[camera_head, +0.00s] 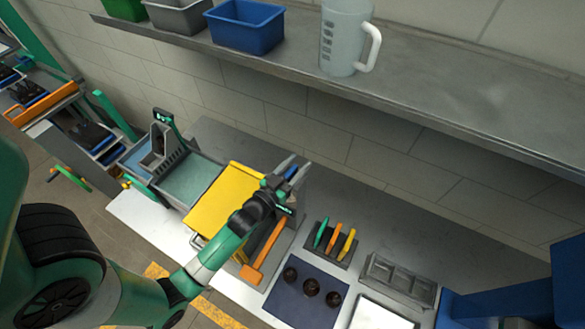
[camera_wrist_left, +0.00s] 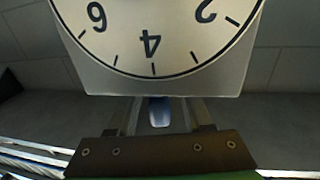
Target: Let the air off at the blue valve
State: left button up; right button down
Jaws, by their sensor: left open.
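A small blue part, which looks like the blue valve (camera_head: 291,173), shows between the fingers of my left gripper (camera_head: 288,170) in the head view. In the left wrist view the blue valve (camera_wrist_left: 159,111) sits between the two fingers (camera_wrist_left: 160,115), under a white gauge dial (camera_wrist_left: 150,40) with black numbers. My left gripper is open, with one finger on each side of the blue part. I cannot tell whether the fingers touch it. My left wrist hides much of what is around the valve in the head view. My right gripper is not in view.
A yellow panel (camera_head: 222,200) and an orange bar (camera_head: 262,250) are close to my left wrist. Right of them are coloured pieces (camera_head: 335,240), a dark mat (camera_head: 285,310) with three dark round bottles, and a grey tray (camera_head: 400,279). A shelf (camera_head: 450,90) overhangs behind.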

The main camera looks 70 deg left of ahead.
aim_at(285, 179)
pick_arm(q)
jog(key=b+v, duration=0.2)
jog(key=v, duration=0.3)
jog(key=b+v, duration=0.2)
jog(key=v, duration=0.4)
jog(key=shift+f, duration=0.25)
jog(key=shift+s+d+r, duration=0.1)
jog(key=shift+s+d, duration=0.05)
jog(key=shift+s, duration=0.1)
jog(key=shift+r, duration=0.1)
